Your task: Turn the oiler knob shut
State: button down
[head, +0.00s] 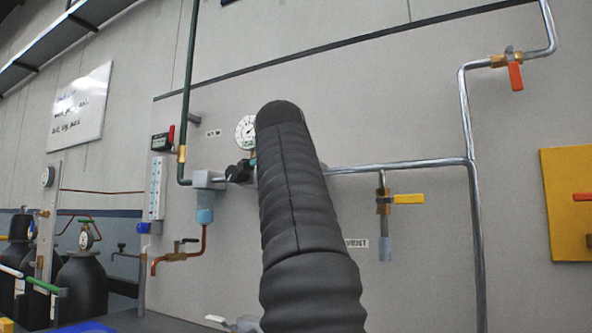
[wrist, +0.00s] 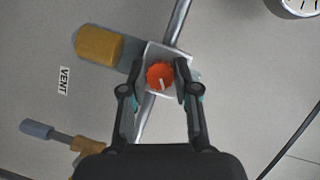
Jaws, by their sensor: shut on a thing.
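The oiler knob (wrist: 159,76) is a round orange knob with a white mark, in the wrist view. It sits on a pale square block on the metal pipe. The oiler's amber bowl (wrist: 99,46) sticks out to the upper left of the block. My gripper (wrist: 161,70) has one finger on each side of the knob and is shut on it. In the head view my dark ribbed arm hides the oiler and its knob.
A pressure gauge (head: 246,131) and a filter with a blue bowl (head: 204,208) are left of my arm. A yellow-handled vent valve (head: 400,199) hangs at right. A red-handled valve (head: 514,73) is at upper right. A cable (wrist: 290,140) shows in the wrist view.

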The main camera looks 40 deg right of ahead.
jog(key=shift+n+g, duration=0.4)
jog(key=shift+n, duration=0.1)
dwell(0.3)
jog(key=c, duration=0.9)
grip_release()
jog(key=shift+o, duration=0.2)
jog(key=v, duration=1.2)
